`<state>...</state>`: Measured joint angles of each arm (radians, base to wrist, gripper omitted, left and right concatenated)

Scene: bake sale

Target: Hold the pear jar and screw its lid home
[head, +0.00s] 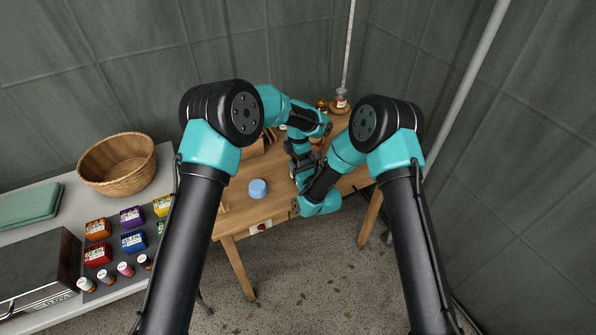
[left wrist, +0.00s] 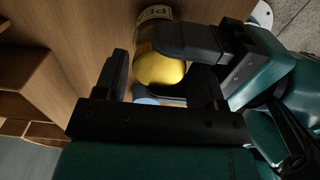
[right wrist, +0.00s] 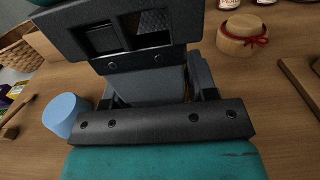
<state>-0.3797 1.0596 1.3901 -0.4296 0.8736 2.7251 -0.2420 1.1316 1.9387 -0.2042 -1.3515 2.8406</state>
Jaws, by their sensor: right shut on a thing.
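The pear jar, with a yellow lid (left wrist: 160,70) and part of a pale label (left wrist: 155,13), shows in the left wrist view. My right gripper (left wrist: 182,65) is shut on it, its dark fingers either side of the yellow part; I cannot tell whether they grip lid or glass. My left gripper (left wrist: 160,80) is open, its fingers apart on either side of the lid end. In the right wrist view the left gripper's dark body hides the jar. In the head view the arms hide the jar where they meet over the wooden table (head: 240,207).
A blue round item (head: 258,188) stands on the table, close to my right gripper in the right wrist view (right wrist: 66,115). A tan container with a red ribbon (right wrist: 242,38) stands nearby. A wicker basket (head: 117,163) and several coloured boxes occupy the side table.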

